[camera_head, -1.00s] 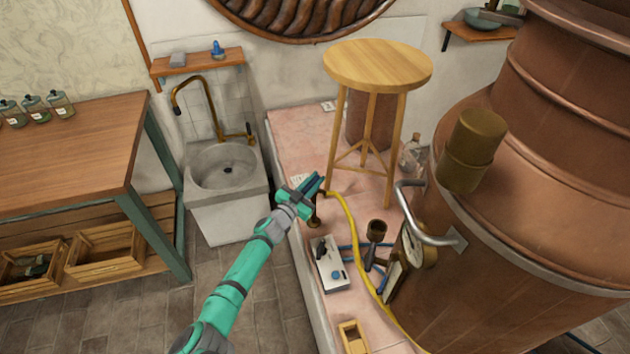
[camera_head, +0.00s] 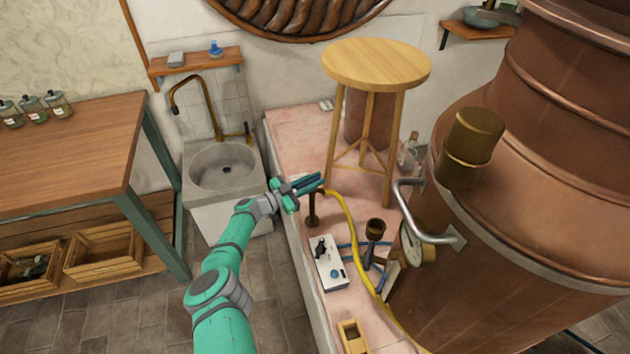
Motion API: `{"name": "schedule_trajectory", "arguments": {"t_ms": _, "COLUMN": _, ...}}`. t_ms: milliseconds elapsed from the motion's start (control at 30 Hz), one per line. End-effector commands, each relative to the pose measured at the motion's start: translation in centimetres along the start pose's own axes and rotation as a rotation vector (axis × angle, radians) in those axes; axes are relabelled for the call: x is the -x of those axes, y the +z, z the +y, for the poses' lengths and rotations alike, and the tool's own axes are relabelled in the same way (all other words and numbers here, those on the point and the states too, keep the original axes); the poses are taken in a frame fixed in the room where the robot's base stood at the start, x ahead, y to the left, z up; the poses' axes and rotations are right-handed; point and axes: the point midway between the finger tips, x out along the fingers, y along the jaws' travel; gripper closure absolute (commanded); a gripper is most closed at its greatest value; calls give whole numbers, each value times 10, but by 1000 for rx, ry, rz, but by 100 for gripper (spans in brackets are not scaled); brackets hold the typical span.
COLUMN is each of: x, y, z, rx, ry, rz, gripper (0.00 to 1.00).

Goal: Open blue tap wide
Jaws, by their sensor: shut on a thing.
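A brass tap post (camera_head: 312,212) stands on the pink tiled platform, with a yellow hose (camera_head: 345,215) running from near its top. My gripper (camera_head: 311,184) is at the top of this post, pointing right. It is shut on a narrow dark-blue piece that looks like the blue tap's handle. The fingers cover much of the handle, so its exact angle is hard to tell.
A white control box (camera_head: 330,265), a dark cup-shaped fitting (camera_head: 375,230) and blue hoses lie on the platform. A wooden stool (camera_head: 376,64) stands behind. The copper still (camera_head: 530,230) fills the right. A stone sink (camera_head: 222,170) stands left of the platform.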

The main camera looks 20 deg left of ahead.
Motion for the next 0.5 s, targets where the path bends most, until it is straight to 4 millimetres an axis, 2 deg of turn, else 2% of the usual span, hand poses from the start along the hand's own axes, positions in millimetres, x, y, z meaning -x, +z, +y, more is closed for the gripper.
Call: {"name": "schedule_trajectory", "arguments": {"t_ms": 500, "x": -1, "y": 0, "z": -1, "rx": -1, "ry": 29, "rz": 5, "gripper": 100}}
